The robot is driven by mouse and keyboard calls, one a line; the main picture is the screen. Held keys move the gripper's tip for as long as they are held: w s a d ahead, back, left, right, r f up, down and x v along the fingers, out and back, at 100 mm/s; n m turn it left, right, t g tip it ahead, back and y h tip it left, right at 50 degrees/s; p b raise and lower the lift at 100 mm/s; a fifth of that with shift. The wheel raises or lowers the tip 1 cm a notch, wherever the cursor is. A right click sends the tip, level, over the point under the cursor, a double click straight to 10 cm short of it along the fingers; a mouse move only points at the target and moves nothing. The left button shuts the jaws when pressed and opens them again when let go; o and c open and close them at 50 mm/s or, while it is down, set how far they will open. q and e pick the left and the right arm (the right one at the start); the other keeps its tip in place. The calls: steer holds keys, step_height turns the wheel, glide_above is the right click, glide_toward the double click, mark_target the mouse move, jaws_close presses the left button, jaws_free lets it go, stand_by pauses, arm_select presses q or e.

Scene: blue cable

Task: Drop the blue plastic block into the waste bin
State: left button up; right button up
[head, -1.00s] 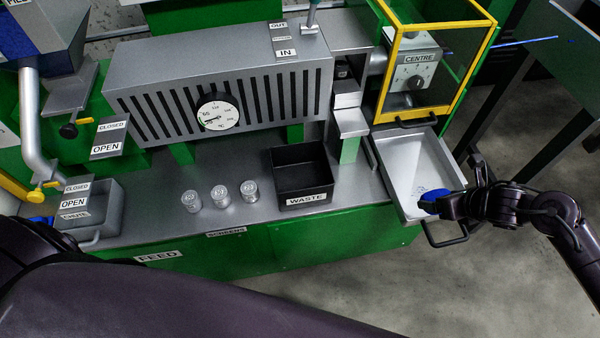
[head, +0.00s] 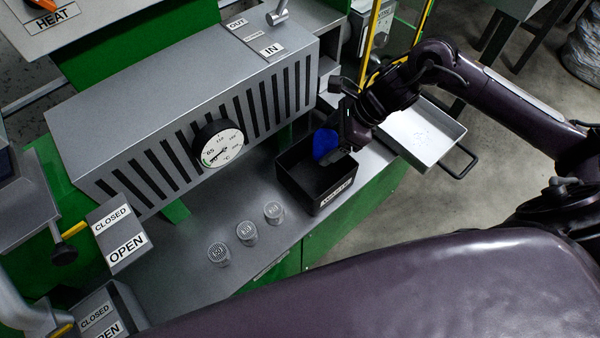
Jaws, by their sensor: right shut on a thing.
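The blue plastic block (head: 325,145) is in my right gripper (head: 335,150), which is shut on it. Gripper and block are over the right rear part of the black waste bin (head: 297,190). The block overlaps the bin's opening in the head view; whether it is below the rim I cannot tell. The bin is open-topped, with a label on its front, and its visible inside looks empty. Part of the block is hidden by the gripper. My left gripper is not in view.
Several ribbed metal cylinders, one (head: 274,212) nearest the bin, stand left of it on the grey bench. A grey slotted housing with a dial (head: 219,146) rises behind. A white tray (head: 425,135) lies right of the bin, below my right arm.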

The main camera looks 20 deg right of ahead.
steer(key=shift+d+f, duration=0.1)
steer(key=shift+f, duration=0.4)
step_height(320, 180, down, 3)
steer(key=shift+b, duration=0.9)
steer(key=shift+f+b, duration=0.35)
steer(key=shift+f, duration=0.45)
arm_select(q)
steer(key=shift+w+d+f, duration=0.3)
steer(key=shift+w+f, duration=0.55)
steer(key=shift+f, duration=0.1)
arm_select(e)
steer(key=o, duration=1.1)
steer(key=shift+o, duration=0.2)
